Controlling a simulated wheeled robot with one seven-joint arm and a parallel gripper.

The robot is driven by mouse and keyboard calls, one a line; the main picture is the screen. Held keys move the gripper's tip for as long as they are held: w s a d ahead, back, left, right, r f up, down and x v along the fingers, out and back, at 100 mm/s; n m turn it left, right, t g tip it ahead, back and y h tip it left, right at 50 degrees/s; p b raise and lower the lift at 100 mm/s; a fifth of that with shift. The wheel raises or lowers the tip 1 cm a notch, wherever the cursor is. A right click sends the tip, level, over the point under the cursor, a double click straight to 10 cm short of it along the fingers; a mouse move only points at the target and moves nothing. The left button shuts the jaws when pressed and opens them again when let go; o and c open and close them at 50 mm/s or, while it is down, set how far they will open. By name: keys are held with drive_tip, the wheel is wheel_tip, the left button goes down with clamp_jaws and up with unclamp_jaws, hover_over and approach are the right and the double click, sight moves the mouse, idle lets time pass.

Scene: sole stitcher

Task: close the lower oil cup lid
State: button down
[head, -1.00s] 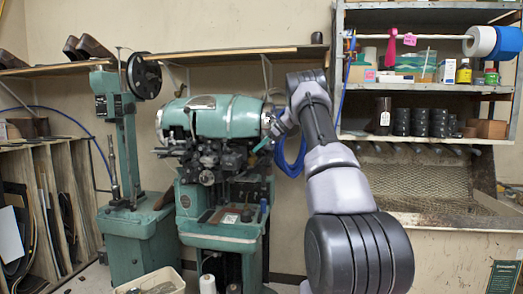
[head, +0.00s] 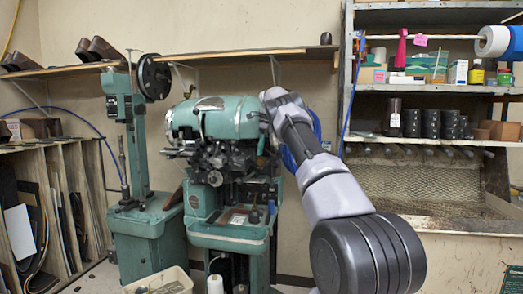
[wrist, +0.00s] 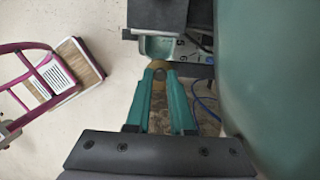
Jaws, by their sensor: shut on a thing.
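In the wrist view my gripper (wrist: 158,74) has its two teal fingers drawn together at the tips. They are shut on a small brass-coloured rounded piece (wrist: 158,65), which looks like the oil cup lid; whether it is the lower one I cannot tell. A teal cup-like part (wrist: 157,46) lies just beyond the tips. The lid's hinge and angle are not clear. In the head view the green stitcher (head: 215,120) stands at the centre, with my arm reaching to its right side. The gripper and lid are hidden there.
The stitcher's large green body (wrist: 275,75) fills the right of the wrist view, close to the fingers. A dark block (wrist: 157,14) is ahead. Open floor with a magenta-framed cart (wrist: 45,75) is left. A shelf (head: 440,87) stands right in the head view.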

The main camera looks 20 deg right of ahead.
idle(0.4)
drive_tip(key=c, duration=0.8)
unclamp_jaws()
drive_tip(key=shift+f, duration=0.1)
drive_tip(key=shift+o, duration=0.2)
